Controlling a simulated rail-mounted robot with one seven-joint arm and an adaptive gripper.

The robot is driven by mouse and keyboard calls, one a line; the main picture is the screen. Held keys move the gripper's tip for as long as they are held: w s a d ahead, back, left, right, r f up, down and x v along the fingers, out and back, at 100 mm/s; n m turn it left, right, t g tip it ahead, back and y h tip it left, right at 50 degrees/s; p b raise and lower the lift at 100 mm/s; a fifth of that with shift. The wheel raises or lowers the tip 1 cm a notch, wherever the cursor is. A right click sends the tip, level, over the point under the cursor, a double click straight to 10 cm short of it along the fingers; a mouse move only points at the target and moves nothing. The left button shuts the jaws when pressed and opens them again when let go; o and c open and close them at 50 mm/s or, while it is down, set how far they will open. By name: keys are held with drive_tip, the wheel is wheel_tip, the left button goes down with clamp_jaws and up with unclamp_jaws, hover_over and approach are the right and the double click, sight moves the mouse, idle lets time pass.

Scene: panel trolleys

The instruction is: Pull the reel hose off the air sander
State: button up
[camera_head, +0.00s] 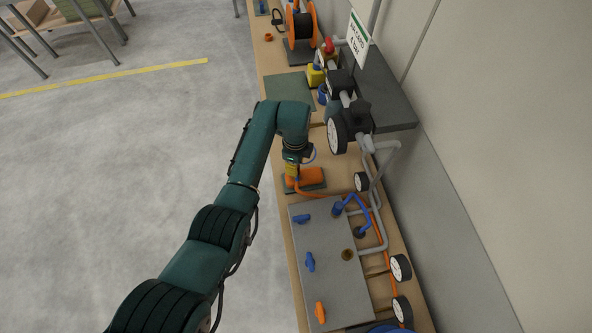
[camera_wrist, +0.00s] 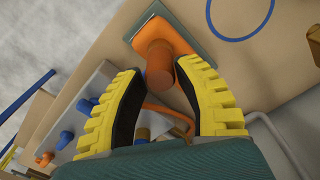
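The orange air sander (camera_head: 312,176) sits on a dark pad on the bench in the head view, just below my gripper (camera_head: 292,172). In the wrist view the sander (camera_wrist: 158,35) is at the top, with a rounded orange end facing me. My gripper (camera_wrist: 160,70) has two yellow fingers standing apart there, with that end near and between their tips. I cannot tell whether they touch it. The thin orange reel hose (camera_head: 330,196) runs from the sander to the right along the bench. It also shows in the wrist view (camera_wrist: 172,112), partly hidden by the fingers.
A grey panel (camera_head: 330,265) with blue and orange valve handles lies nearer on the bench. Grey pipes and gauges (camera_head: 340,132) stand at the right, by the wall. An orange reel (camera_head: 300,25) stands at the far end.

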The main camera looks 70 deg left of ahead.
clamp_jaws()
drive_tip(key=shift+r, duration=0.1)
drive_tip(key=shift+r+p, duration=1.85)
drive_tip(key=shift+p, duration=0.1)
wheel_tip(320, 180, up, 5)
drive_tip(key=p, duration=0.4)
drive_tip(key=shift+r+p, duration=0.1)
drive_tip(key=shift+p, duration=0.3)
